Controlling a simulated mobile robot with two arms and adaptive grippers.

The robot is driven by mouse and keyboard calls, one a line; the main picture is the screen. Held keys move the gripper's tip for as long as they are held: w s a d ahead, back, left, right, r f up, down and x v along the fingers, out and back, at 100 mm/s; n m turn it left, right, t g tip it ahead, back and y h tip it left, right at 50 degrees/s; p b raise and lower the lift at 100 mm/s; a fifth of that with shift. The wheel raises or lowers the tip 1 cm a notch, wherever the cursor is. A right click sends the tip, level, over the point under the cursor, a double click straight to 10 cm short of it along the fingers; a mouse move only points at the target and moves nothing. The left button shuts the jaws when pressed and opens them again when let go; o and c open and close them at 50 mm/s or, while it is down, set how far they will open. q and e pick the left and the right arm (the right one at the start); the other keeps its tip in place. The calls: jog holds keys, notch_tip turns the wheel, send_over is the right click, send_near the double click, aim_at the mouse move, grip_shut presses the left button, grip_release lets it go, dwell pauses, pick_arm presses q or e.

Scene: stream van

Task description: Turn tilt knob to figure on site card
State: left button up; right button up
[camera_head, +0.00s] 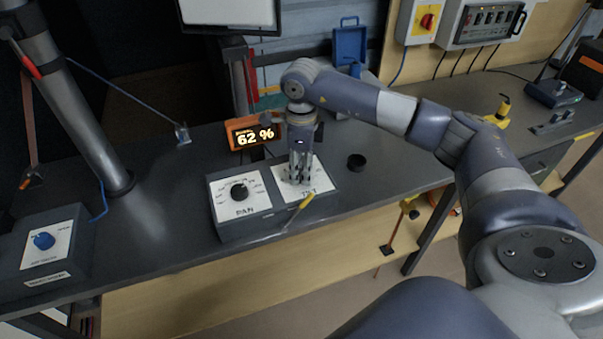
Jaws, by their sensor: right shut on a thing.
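A control box (221,222) on the dark bench has two white dial plates side by side. The left plate, marked PAN, carries a black knob (239,191). The right plate, the tilt dial plate (319,178), is partly covered by my right gripper (299,180). That gripper points straight down and is shut on the tilt knob, which its fingers hide. The knob's pointer and most of the scale cannot be read. No site card can be made out. My left gripper is not in view.
An orange-framed display (253,134) behind the box reads 62 %. A yellow-handled screwdriver (306,201) lies at the box's front. A box with a blue knob (42,240) stands far left. A thick grey post (80,110) rises at left.

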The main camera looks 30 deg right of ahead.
aim_at(301, 172)
jog(key=n+b, duration=0.1)
jog(key=n, duration=0.2)
jog(key=shift+b, duration=0.3)
jog(key=shift+n+b, duration=0.4)
jog(key=shift+n, duration=0.6)
jog(key=o, duration=1.1)
jog(key=shift+r, duration=0.15)
notch_tip(301, 172, up, 12)
jog(key=shift+f, duration=0.1)
